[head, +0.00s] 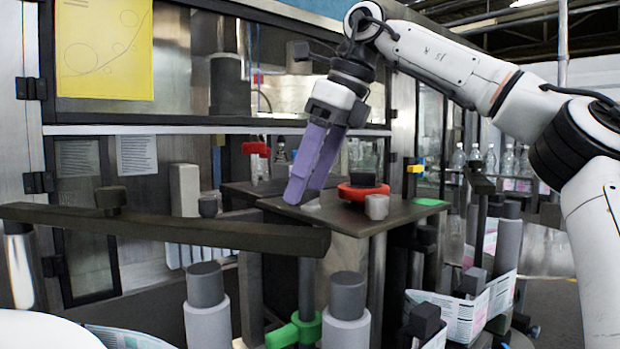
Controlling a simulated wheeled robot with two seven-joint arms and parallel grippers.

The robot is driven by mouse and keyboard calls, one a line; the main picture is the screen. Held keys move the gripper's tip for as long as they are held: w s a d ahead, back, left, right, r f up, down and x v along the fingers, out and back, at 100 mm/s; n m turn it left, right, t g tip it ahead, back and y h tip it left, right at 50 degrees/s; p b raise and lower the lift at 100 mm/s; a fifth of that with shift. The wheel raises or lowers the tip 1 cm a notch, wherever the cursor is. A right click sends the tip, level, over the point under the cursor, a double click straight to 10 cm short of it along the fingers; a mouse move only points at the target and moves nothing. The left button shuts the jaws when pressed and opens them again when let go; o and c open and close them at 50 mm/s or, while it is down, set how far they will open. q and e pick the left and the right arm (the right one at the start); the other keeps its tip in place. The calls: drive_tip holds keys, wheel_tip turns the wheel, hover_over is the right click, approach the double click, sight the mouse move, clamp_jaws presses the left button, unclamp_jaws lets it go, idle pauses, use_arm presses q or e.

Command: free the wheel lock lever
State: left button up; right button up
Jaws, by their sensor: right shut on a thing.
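My right gripper (306,196) has long purple fingers that reach down to a dark plate (412,209) on the machine. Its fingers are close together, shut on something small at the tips. A small grey piece (312,206) shows beside the fingertips and looks like part of the wheel lock lever; the fingers hide most of it. A red round wheel (363,191) with a black hub lies on the plate just right of the fingers. My left gripper is not in view.
A long dark bar (170,231) crosses in front at the left. Grey-topped posts (347,298) and a green clamp (294,331) stand in front below the plate. A red handle (256,148) is behind. Bottles (492,158) and label sheets (468,315) are at the right.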

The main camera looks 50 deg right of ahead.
drive_tip(key=shift+n, duration=0.3)
drive_tip(key=n, duration=0.2)
drive_tip(key=n+y, duration=0.1)
drive_tip(key=shift+s+d+g, duration=0.3)
drive_tip(key=shift+d+g, duration=0.1)
drive_tip(key=shift+s+d+n+g+y, duration=0.1)
drive_tip(key=shift+d+n+g+y, duration=0.2)
drive_tip(key=shift+n, duration=0.75)
drive_tip(key=shift+s+d+n+g+y, duration=0.1)
drive_tip(key=shift+d+n+g+y, duration=0.15)
drive_tip(key=shift+n, duration=0.8)
drive_tip(key=shift+a, duration=0.1)
drive_tip(key=o, duration=1.5)
